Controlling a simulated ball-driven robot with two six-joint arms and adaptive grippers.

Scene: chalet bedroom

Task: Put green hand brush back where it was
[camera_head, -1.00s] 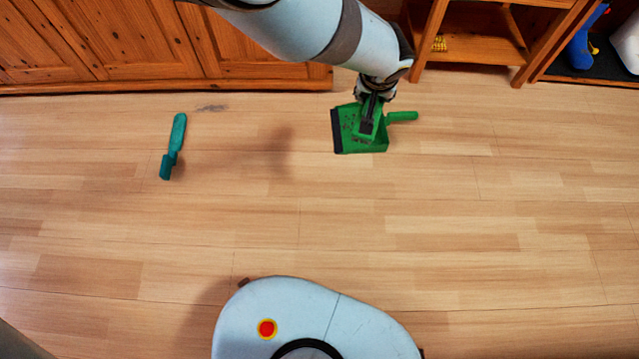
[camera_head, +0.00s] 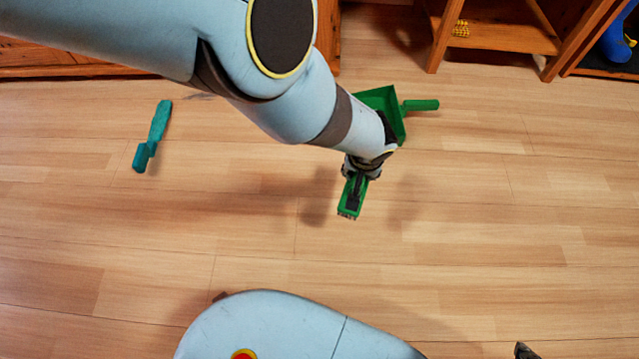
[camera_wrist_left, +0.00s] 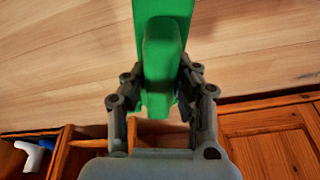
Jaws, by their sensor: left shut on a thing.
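My left gripper (camera_head: 355,186) is shut on the green hand brush (camera_head: 347,212) and holds it above the floor, its bristle end toward my base. In the left wrist view the brush (camera_wrist_left: 163,45) sits between the two fingers (camera_wrist_left: 160,88), which partly hide its sides. A green dustpan (camera_head: 383,99) lies on the floor behind my left wrist, its handle pointing right; my forearm hides part of it. A small dark tip at the bottom right edge of the head view may be my right gripper (camera_head: 525,351); its state does not show.
A teal brush-like tool (camera_head: 153,136) lies on the floor to the left. A wooden shelf unit (camera_head: 500,42) and wooden cabinets line the back. A blue thing (camera_head: 617,40) stands at the back right. The middle and right floor is clear.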

